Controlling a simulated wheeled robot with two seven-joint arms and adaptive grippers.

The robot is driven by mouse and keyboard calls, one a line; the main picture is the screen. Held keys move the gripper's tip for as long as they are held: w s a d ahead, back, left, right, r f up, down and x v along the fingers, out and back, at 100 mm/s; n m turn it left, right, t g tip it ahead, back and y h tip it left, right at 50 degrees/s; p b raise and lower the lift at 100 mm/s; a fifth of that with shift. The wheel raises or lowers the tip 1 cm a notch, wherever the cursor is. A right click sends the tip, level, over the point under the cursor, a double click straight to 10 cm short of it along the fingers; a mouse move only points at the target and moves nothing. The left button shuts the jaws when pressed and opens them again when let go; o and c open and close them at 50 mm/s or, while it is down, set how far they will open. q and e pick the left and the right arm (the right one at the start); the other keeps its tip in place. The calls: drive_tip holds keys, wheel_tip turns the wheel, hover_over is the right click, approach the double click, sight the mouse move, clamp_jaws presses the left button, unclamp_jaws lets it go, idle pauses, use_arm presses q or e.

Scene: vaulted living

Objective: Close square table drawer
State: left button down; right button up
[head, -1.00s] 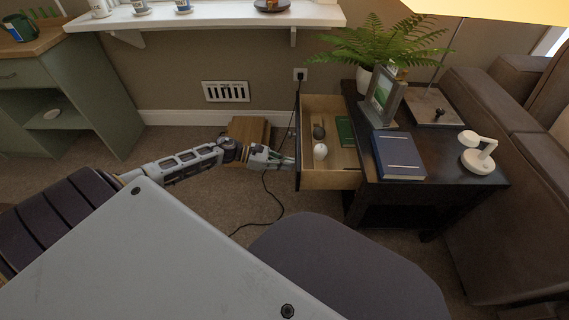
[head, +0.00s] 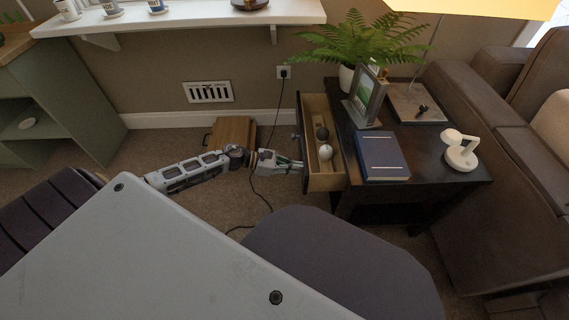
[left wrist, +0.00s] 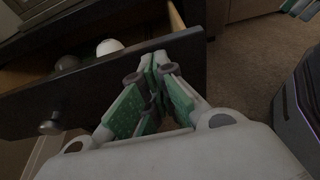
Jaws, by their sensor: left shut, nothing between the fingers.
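The square dark table (head: 400,153) stands beside the sofa, with its drawer (head: 325,182) partly open to the left. Inside the drawer lie a white ball-like object (head: 325,152) and a dark round one (head: 322,133). My left gripper (head: 299,164) is shut and empty at the drawer's front, near its near end. In the left wrist view, its fingertips (left wrist: 153,65) meet or nearly meet the dark drawer front (left wrist: 118,88), to the right of the round knob (left wrist: 50,126). Contact is hard to confirm. My right gripper is not in view.
On the table are a blue book (head: 382,156), a picture frame (head: 366,95), a fern (head: 360,45) and a white lamp-like object (head: 460,150). A wooden box (head: 232,133) stands on the floor behind my left arm. A black cord (head: 258,195) crosses the carpet.

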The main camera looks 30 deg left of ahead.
use_arm(q)
drive_tip(key=w+d, duration=0.2)
drive_tip(key=d, duration=0.2)
drive_tip(key=w+d, duration=0.2)
drive_tip(key=d, duration=0.2)
drive_tip(key=w+d+b, duration=0.1)
drive_tip(key=w+d, duration=0.2)
drive_tip(key=d, duration=0.1)
drive_tip(key=shift+w, duration=0.1)
drive_tip(key=shift+w+d, duration=0.45)
drive_tip(key=shift+d, duration=0.15)
drive_tip(key=shift+r, duration=0.1)
drive_tip(key=shift+d, duration=0.1)
